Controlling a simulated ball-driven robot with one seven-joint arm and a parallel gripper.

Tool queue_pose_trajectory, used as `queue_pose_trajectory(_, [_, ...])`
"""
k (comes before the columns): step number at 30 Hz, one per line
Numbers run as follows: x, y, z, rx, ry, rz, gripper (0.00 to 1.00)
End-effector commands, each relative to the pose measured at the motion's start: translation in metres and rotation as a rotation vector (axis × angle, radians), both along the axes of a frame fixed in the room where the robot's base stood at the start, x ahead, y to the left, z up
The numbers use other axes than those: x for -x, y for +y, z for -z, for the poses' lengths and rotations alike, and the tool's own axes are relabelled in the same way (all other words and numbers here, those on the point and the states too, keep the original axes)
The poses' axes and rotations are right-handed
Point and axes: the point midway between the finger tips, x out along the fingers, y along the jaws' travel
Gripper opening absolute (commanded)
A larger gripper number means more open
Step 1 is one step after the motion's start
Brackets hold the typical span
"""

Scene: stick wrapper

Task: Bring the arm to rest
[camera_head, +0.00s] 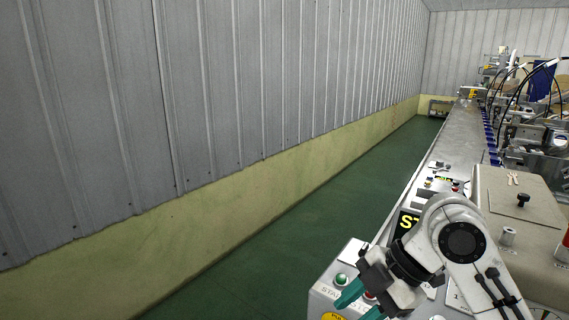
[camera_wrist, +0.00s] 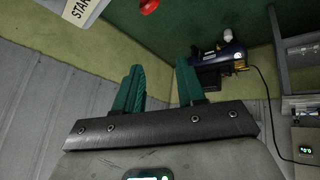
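My gripper (camera_head: 362,297) shows at the lower right of the head view, with its teal fingers angled down and left in front of the machine's button panel (camera_head: 322,293). In the wrist view my gripper (camera_wrist: 160,70) has its two teal fingers apart, with nothing between them. A green button (camera_head: 341,279) is close beside the fingers in the head view, and a red button (camera_head: 369,295) is partly hidden behind them. I cannot tell whether the fingers touch the panel.
A long machine line (camera_head: 459,140) runs along the right. A beige cover (camera_head: 520,205) is right of my arm. The green floor (camera_head: 310,220) is clear between the machine and the wall (camera_head: 230,90). The wrist view shows a dark blue device (camera_wrist: 222,56) with a cable.

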Motion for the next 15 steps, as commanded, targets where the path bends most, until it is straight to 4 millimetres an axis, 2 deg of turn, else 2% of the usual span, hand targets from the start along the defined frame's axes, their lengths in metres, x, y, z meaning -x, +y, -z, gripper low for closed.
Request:
queue_pose_trajectory(2, [0.003,0.013,0.018,-0.059,0.035,0.118,0.39])
queue_pose_trajectory(7, [0.012,0.021,0.059,-0.145,0.135,0.407,0.39])
queue_pose_trajectory(11, [0.028,0.017,0.097,-0.177,0.235,0.637,0.39])
queue_pose_trajectory(15, [0.057,0.004,0.144,-0.175,0.35,0.89,0.39])
